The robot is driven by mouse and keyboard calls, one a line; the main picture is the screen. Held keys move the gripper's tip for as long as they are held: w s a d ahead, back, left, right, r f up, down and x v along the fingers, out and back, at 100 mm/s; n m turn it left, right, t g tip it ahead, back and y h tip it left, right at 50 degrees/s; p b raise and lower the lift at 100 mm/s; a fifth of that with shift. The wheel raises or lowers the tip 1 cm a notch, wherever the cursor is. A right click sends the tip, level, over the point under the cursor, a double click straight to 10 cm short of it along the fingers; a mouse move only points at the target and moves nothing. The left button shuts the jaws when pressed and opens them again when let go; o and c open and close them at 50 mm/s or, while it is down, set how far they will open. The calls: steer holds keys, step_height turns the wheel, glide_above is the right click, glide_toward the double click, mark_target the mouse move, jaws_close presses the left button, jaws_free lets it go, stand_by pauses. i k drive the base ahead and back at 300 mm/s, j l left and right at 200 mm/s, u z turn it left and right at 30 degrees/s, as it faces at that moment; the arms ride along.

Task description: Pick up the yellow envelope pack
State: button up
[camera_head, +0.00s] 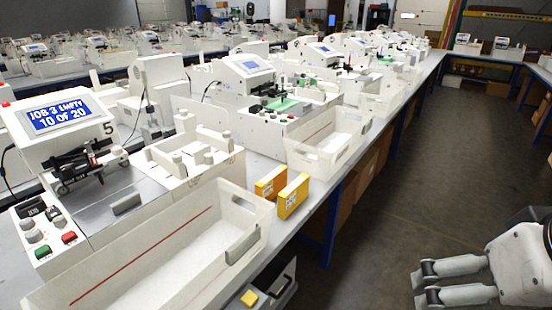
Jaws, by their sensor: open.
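Two yellow envelope packs stand upright side by side on the table, near its right edge. One pack (270,182) is slightly farther left, and the other pack (293,196) is closer to the edge, with a white label on its face. A narrow gap shows between them. My gripper (424,284) is at the lower right, out over the floor beside the table. Its two fingers point left and are apart, with nothing between them. It is well away from both packs.
A white bin (240,205) stands left of the packs and another white bin (322,150) behind them. The aisle floor (430,180) is clear.

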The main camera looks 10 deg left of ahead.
mark_target(289, 199)
steer(key=u, duration=0.45)
steer(key=i+l, duration=0.25)
steer(key=i, duration=0.15)
steer(key=i+l+z, duration=0.1)
steer(key=i+l, duration=0.15)
steer(key=i, duration=0.15)
steer(key=i+l, duration=0.25)
steer(key=i, duration=0.15)
